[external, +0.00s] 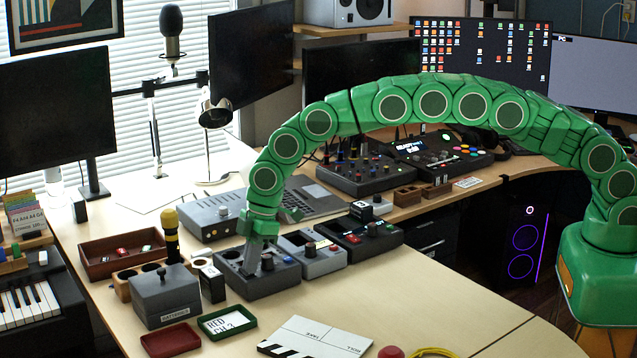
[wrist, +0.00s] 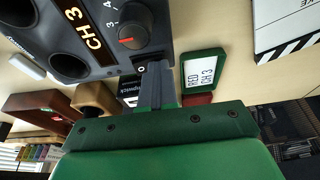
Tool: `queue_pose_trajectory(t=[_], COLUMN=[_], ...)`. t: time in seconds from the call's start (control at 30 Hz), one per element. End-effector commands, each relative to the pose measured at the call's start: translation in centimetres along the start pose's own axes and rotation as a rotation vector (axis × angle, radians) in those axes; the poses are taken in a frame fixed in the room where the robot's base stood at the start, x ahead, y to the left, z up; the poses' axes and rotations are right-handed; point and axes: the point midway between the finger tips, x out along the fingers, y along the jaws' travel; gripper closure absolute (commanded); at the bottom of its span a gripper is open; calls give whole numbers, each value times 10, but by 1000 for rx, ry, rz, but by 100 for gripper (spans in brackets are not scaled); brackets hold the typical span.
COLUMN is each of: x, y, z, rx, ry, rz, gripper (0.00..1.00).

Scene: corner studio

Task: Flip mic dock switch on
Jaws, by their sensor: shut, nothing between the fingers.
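A dark grey box (external: 285,281) stands on the desk below my gripper. In the wrist view the fingertips (wrist: 155,68) are close to the box's edge beside the dial; contact cannot be told. The fingers hide part of the box.
A green tray (external: 253,321) holds a "RED CH 3" card (external: 226,319). A red tray (external: 170,341), a grey lidded box (external: 167,298) and a yellow-topped microphone (external: 171,225) stand left. More devices (external: 312,254) sit close on the right. A clapperboard (external: 318,338) lies in front.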

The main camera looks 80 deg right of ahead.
Motion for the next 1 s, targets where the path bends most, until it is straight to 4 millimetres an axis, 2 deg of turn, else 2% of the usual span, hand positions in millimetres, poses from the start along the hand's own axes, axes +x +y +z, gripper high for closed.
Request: queue_pose_trajectory(t=[0.5,1.0], x=[-4,-10], y=[15,15], z=[-1,-3], rx=[1,1], ry=[1,1], rz=[0,0], gripper=[100,100])
